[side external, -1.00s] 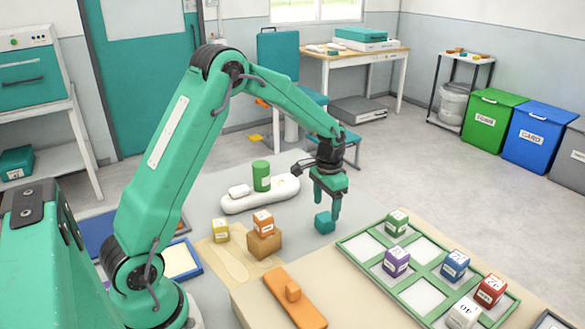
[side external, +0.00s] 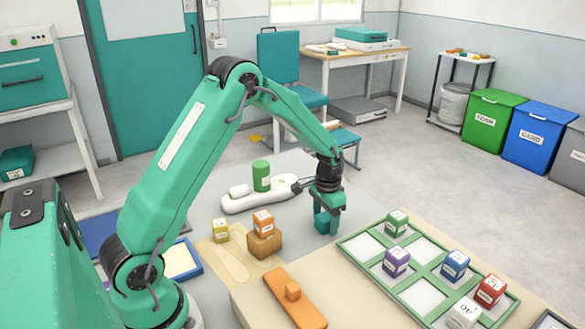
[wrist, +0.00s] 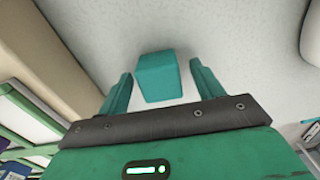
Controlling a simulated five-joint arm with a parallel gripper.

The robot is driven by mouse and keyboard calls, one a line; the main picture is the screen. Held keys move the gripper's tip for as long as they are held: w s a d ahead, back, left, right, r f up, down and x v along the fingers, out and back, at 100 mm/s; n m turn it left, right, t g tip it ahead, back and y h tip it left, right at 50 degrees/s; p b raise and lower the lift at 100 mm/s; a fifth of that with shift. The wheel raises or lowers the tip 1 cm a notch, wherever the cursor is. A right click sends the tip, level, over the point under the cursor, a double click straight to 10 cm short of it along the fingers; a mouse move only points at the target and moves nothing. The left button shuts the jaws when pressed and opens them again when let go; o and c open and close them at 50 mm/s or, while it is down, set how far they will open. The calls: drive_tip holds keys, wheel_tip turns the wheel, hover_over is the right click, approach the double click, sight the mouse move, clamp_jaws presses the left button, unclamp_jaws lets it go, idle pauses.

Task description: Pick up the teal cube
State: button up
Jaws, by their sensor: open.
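The teal cube (wrist: 158,77) sits on the pale grey tabletop between my gripper's two fingers in the wrist view. A gap shows on each side of it, so the fingers do not touch it there. In the side view my gripper (side external: 326,222) points down around the teal cube (side external: 323,224), with the fingertips low near the table. The cube is partly hidden by the fingers there. My gripper also shows in the wrist view (wrist: 160,82), open.
A green divided tray (side external: 345,246) with several coloured cubes lies to the right. An orange cube (side external: 263,222) rests on a brown block (side external: 264,244) to the left, beside a yellow cube (side external: 220,230). A white insole-shaped piece (side external: 255,200) with a green cylinder (side external: 262,176) lies behind.

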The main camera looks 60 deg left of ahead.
sight(326, 216)
idle(0.3)
drive_tip(key=c, duration=1)
drive_tip(key=shift+r, duration=0.1)
drive_tip(key=shift+c, duration=0.2)
drive_tip(key=shift+r, duration=0.8)
wheel_tip(326, 216, up, 2)
drive_tip(key=shift+r, duration=0.25)
drive_tip(key=s+d+r, duration=0.1)
drive_tip(key=d+r, duration=0.1)
drive_tip(key=d, duration=0.1)
drive_tip(key=s+d+r, duration=0.1)
drive_tip(key=d+r, duration=0.1)
drive_tip(key=d, duration=0.2)
drive_tip(key=s+d+r, duration=0.2)
drive_tip(key=d, duration=0.2)
drive_tip(key=shift+r, duration=0.4)
